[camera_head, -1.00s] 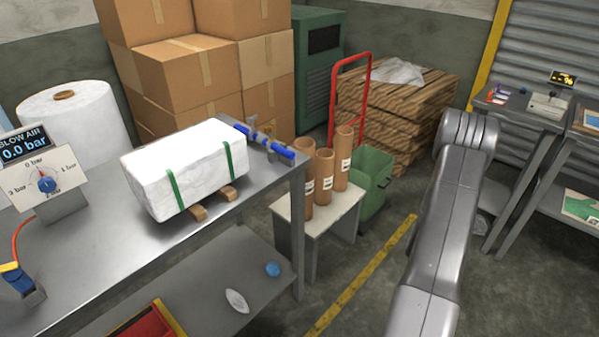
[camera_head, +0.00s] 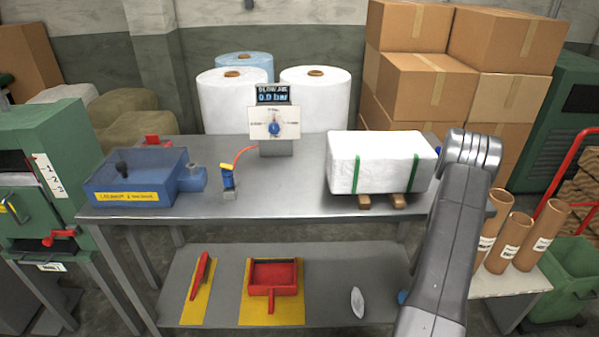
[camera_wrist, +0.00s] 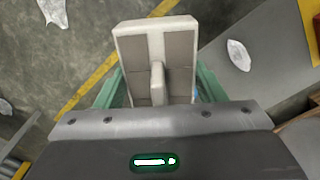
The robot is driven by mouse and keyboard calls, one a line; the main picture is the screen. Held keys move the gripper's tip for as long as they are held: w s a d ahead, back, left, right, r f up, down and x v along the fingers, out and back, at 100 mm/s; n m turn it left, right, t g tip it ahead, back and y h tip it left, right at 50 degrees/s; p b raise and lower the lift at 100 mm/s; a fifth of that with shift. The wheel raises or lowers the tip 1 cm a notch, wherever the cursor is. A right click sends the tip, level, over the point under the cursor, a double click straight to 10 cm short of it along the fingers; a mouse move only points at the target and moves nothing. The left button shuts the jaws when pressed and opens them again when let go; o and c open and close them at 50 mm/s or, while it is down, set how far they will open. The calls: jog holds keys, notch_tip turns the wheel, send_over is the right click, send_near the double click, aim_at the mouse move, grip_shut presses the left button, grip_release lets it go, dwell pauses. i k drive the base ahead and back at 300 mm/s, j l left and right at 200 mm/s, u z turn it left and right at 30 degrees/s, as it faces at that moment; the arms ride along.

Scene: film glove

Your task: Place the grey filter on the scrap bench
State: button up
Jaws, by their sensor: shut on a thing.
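In the wrist view my gripper (camera_wrist: 157,98) is shut on the grey filter (camera_wrist: 180,52), a block with a pale frame, grey-brown panels and a raised middle rib. The fingertips are not clearly seen. In the head view the gripper and filter are hidden; only my arm shows at the right. A long grey metal bench (camera_head: 290,205) fills the middle of the head view. No label shows which bench is the scrap bench.
The bench holds a strapped white block (camera_head: 378,160), an air gauge (camera_head: 274,123) and a blue box (camera_head: 135,178). Its lower shelf bears a red dustpan (camera_head: 273,276) and a white scrap (camera_head: 357,301). Brown tubes (camera_head: 517,240) stand on a small table at right, near a green bin (camera_head: 570,280).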

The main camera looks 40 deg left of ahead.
aim_at(297, 176)
jog(key=u, duration=1.55)
